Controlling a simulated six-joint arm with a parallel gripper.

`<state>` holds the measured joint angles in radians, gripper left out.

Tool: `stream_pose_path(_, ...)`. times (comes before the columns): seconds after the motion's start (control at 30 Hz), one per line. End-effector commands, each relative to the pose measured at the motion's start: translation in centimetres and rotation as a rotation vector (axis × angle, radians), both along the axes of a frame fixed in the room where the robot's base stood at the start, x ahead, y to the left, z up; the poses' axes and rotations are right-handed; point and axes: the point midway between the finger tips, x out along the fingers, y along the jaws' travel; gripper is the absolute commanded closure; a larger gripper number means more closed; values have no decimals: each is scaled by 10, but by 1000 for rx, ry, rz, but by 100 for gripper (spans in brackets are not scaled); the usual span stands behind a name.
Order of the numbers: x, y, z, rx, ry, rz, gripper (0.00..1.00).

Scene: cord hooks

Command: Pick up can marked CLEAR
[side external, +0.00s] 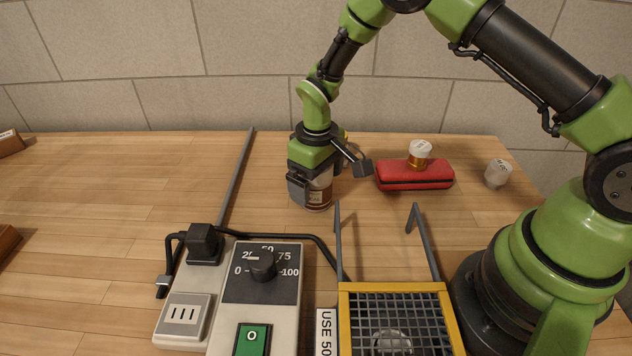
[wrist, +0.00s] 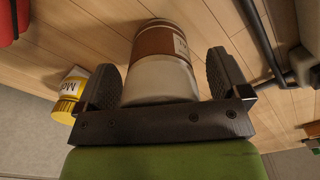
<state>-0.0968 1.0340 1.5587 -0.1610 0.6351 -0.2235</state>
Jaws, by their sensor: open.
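A can (side external: 320,192) with a brown label and pale ends stands on the wooden table under my gripper (side external: 309,186). In the wrist view the same can (wrist: 162,78) lies between the two dark fingers of my gripper (wrist: 165,82). The fingers are open, one on each side of it. Only a sliver of lettering shows at the label's edge, so I cannot read whether it says CLEAR. My gripper hides part of the can in the side view.
A yellow-capped container (wrist: 70,92) is near one finger. A control box (side external: 262,290), power strip (side external: 185,315) and yellow-framed grille (side external: 395,320) fill the front.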

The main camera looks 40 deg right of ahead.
Motion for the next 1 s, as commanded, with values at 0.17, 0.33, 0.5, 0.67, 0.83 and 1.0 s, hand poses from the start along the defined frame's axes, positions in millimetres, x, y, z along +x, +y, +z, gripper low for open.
stream_pose_path(0.17,0,0,1,0,-1,0,22)
stream_pose_path(0.33,0,0,1,0,-1,0,61)
stream_pose_path(0.5,1,0,1,0,-2,0,67)
stream_pose_path(0.67,1,0,7,1,-4,0,67)
stream_pose_path(0.83,2,0,36,0,-8,-1,67)
stream_pose_path(1.0,2,0,72,-1,-7,-1,67)
